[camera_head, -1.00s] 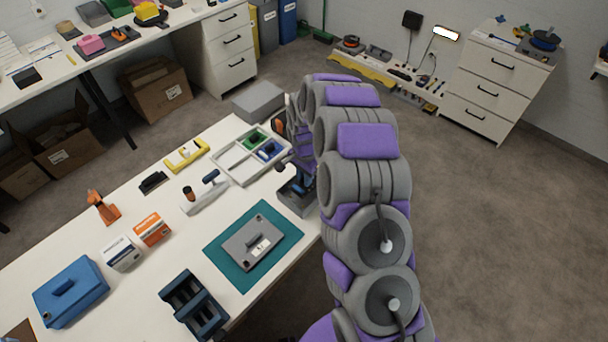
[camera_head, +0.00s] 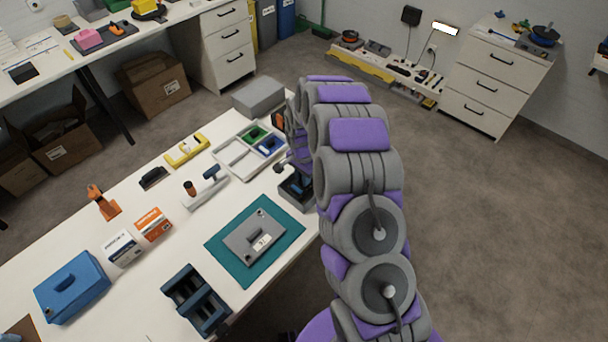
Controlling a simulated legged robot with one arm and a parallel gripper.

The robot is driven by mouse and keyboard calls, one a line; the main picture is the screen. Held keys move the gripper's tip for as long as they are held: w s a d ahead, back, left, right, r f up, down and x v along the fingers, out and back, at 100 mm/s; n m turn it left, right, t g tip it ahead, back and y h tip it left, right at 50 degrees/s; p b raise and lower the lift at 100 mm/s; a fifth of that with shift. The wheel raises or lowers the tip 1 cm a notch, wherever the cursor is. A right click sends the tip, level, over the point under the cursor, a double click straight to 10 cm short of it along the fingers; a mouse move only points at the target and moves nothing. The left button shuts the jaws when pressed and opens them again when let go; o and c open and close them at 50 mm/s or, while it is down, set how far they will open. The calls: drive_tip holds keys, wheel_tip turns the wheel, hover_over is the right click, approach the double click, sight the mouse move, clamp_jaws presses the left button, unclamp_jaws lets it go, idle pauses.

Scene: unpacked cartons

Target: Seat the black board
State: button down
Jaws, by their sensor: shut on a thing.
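My gripper (camera_head: 293,178) is low over a small open grey box (camera_head: 298,201) at the right edge of the white table. It is shut on a dark piece that looks like the black board, mostly hidden by the fingers and the box wall. I cannot tell whether the board touches the box floor or is level.
A white sorting tray (camera_head: 234,159) with green and blue parts and a grey carton (camera_head: 258,97) stand behind the box. A dark blue rack (camera_head: 195,300), a blue case (camera_head: 72,287) and small cartons (camera_head: 153,225) occupy the table's left and front. Floor to the right is open.

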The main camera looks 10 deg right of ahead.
drive_tip(key=shift+a+f, duration=0.2)
drive_tip(key=shift+f, duration=0.05)
drive_tip(key=shift+d+f, duration=0.35)
drive_tip(key=shift+f, duration=0.1)
drive_tip(key=c, duration=1.3)
unclamp_jaws()
drive_tip(key=o, duration=0.4)
drive_tip(key=shift+a, duration=0.2)
drive_tip(key=shift+c, duration=0.2)
wheel_tip(320, 180, up, 17)
drive_tip(key=p, duration=0.3)
drive_tip(key=shift+a, duration=0.15)
drive_tip(key=shift+r, duration=0.15)
